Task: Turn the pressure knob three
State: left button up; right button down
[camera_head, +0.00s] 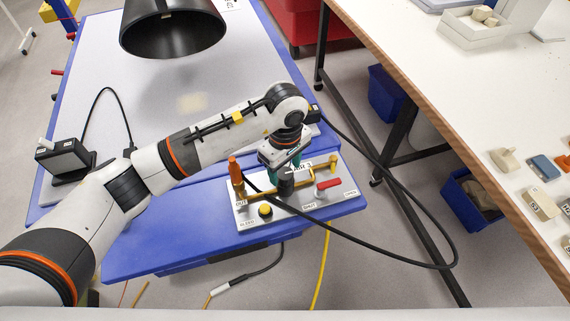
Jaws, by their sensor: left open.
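A pale valve panel (300,217) sits on the near right part of the blue-edged bench. It carries a dark pressure knob (286,187) near its middle. My left gripper (285,172) points down from above at the knob, with teal fingers showing on either side just over it. The gripper is open; whether the fingers touch the knob I cannot tell, as the wrist hides part of it. My right gripper is out of view.
A black lamp or hood (173,30) hangs over the bench. A white table stands right.

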pick_arm(q)
jog(key=shift+f, duration=0.8)
